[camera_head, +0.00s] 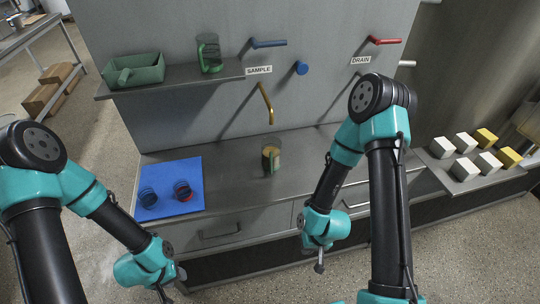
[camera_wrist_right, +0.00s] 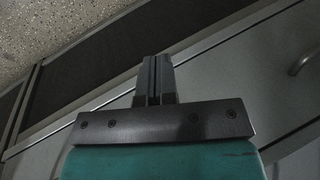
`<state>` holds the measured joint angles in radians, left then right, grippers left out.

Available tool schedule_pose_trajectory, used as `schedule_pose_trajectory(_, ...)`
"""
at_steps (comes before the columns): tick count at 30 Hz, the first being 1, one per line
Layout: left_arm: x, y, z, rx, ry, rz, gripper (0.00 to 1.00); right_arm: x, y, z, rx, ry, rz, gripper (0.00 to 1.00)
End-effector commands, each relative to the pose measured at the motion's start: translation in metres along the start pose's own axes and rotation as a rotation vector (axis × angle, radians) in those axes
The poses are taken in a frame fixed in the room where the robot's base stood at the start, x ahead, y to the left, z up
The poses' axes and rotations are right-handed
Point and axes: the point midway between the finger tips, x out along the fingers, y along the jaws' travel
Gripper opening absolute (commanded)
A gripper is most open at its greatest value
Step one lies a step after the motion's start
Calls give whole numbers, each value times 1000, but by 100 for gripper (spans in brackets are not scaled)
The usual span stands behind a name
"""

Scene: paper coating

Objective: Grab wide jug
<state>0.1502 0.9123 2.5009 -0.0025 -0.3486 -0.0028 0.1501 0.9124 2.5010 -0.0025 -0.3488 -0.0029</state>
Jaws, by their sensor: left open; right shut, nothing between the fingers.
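A clear jug with a green handle (camera_head: 209,54) stands upright on the wall shelf; it looks the wider of two jugs. A second, smaller-looking clear jug (camera_head: 270,160) with a green handle and tan contents stands on the counter below the brass spout. My left gripper (camera_head: 168,292) is open and empty, low in front of the counter, far from both jugs. My right gripper (camera_head: 319,267) is shut and empty in front of the drawers; its closed fingers show in the right wrist view (camera_wrist_right: 153,78). Neither gripper touches a jug.
A green tray (camera_head: 138,71) sits beside the shelf jug. Wall levers, blue (camera_head: 268,43) and red (camera_head: 385,41), stick out. White and yellow blocks (camera_head: 465,142) stand at right.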

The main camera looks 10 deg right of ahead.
Motion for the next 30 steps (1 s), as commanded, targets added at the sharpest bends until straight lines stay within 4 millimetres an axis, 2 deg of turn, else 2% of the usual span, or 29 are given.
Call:
schedule_pose_trajectory(10,0,0,0,0,0,0,43,0,0,0,0,0,0,0)
schedule_pose_trajectory(27,0,0,0,0,0,0,43,0,0,0,0,0,0,54)
schedule_pose_trajectory(30,0,0,0,0,0,0,43,0,0,0,0,0,0,55)
